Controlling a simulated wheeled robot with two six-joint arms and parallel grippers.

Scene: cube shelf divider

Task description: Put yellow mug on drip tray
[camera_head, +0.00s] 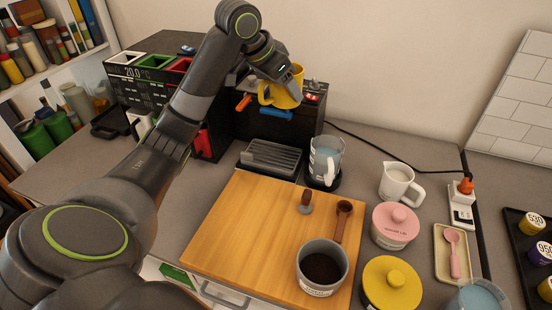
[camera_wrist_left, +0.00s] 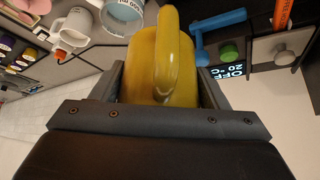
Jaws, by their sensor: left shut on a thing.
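The yellow mug (camera_head: 284,88) is held up in front of the dark coffee machine (camera_head: 246,128), near its top. My left gripper (camera_head: 285,82) is shut on the mug. In the left wrist view the yellow mug (camera_wrist_left: 160,65) fills the space between the fingers of my left gripper (camera_wrist_left: 160,90), with its handle facing the camera. The drip tray (camera_head: 271,157), a dark ribbed tray, sits at the foot of the machine, below the mug and apart from it. Its top looks empty. My right gripper is not in view.
A glass jug (camera_head: 325,160) stands right of the drip tray. A wooden board (camera_head: 235,225) in front carries a tamper (camera_head: 306,202), a brown scoop (camera_head: 342,220) and a cup of grounds (camera_head: 321,268). A white pitcher (camera_head: 398,182) and pink-lidded jar (camera_head: 394,226) stand at the right.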

